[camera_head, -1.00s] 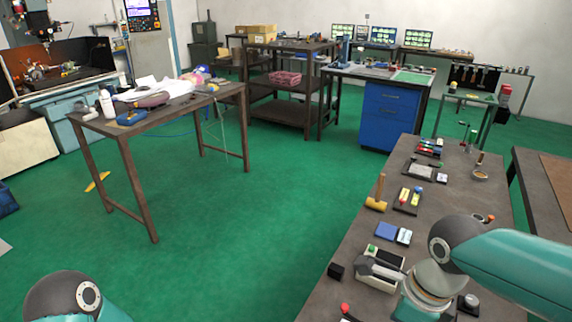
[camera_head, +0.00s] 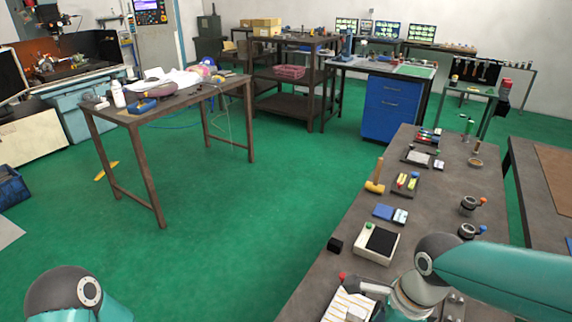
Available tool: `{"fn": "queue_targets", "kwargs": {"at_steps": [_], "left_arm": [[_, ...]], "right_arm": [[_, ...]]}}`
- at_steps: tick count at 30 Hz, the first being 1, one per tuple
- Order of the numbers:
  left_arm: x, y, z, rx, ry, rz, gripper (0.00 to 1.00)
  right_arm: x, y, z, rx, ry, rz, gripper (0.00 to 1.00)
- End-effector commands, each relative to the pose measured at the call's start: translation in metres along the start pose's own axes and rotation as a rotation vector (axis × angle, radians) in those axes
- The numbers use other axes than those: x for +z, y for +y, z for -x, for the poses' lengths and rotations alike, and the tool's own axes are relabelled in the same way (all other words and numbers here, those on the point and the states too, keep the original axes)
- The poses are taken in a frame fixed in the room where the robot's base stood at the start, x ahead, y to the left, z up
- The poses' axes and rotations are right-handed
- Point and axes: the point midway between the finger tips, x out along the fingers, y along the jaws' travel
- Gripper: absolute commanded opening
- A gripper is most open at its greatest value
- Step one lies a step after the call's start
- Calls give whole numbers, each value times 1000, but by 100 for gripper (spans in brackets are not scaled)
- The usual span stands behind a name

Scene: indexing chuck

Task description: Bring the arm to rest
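My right arm comes in from the lower right over the workbench (camera_head: 318,262). Its gripper (camera_head: 372,288) is low in the picture, small and partly cut off by the arm's wrist; I cannot see whether its fingers are open or shut. It is just in front of a cream box with a dark top (camera_head: 381,241) and beside a white striped piece (camera_head: 347,306). My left arm shows only as a rounded teal and dark joint at the bottom left; its gripper is out of view.
On the bench stand a mallet (camera_head: 375,176), a small black block (camera_head: 335,245), a blue pad (camera_head: 384,212) and two dark round fixtures (camera_head: 468,205) with coloured knobs. A brown table (camera_head: 170,96) stands at the left. The green floor (camera_head: 250,230) between is clear.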

Motion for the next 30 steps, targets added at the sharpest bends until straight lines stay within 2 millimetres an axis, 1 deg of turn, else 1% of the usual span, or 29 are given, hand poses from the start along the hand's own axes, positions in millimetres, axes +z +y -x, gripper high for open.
{"fn": "queue_targets", "kwargs": {"at_steps": [1,5,8,11,12,13,15,18,21,24,30], "left_arm": [[0,0,0,0,-1,0,40],[1,0,0,0,-2,0,40],[1,0,0,0,-2,0,40],[1,0,0,0,-2,0,40],[1,0,0,0,-1,0,40],[1,0,0,0,-1,0,40],[1,0,0,0,-1,0,40],[1,0,0,0,-2,0,40],[1,0,0,0,-2,0,40],[1,0,0,0,-2,0,40],[1,0,0,0,-2,0,40]], "right_arm": [[1,0,-12,11,-6,47,56],[5,0,-43,24,-36,194,56],[8,2,-72,32,-65,334,56],[9,7,-111,35,-103,514,56],[9,12,-129,34,-121,598,56],[8,15,-142,31,-134,664,56],[6,25,-173,17,-163,819,56],[1,41,-211,-12,-191,1028,56],[-5,58,-239,-43,-202,1206,56],[-10,72,-260,-70,-202,1354,56],[-22,99,-290,-103,-186,1591,56]]}}
